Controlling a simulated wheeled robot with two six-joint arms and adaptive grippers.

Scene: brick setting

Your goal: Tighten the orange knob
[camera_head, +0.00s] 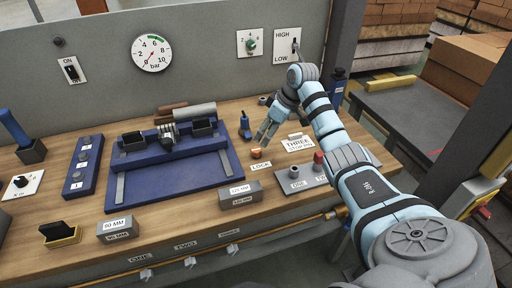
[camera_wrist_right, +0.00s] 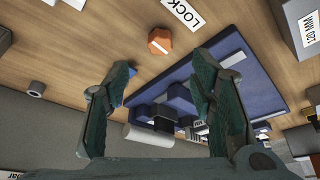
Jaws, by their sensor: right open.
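The orange knob (camera_head: 256,153) is small and sits on the wooden bench above the LOCK label (camera_head: 261,167), right of the blue fixture. In the right wrist view the orange knob (camera_wrist_right: 160,41) is faceted, with a pale line across its top. My right gripper (camera_head: 265,137) points down just behind and above the knob in the head view. In the wrist view my right gripper (camera_wrist_right: 163,72) is open, with nothing between its fingers; the knob lies beyond the fingertips, apart from them. My left gripper is not in view.
The blue fixture (camera_head: 130,185) takes up the bench's middle. A small blue-handled part (camera_head: 245,125) stands left of my right gripper. A grey panel (camera_head: 304,182) with a red knob lies to the right, and a grey 120 MM block (camera_head: 240,196) in front. The grey back wall (camera_head: 205,55) carries a gauge.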

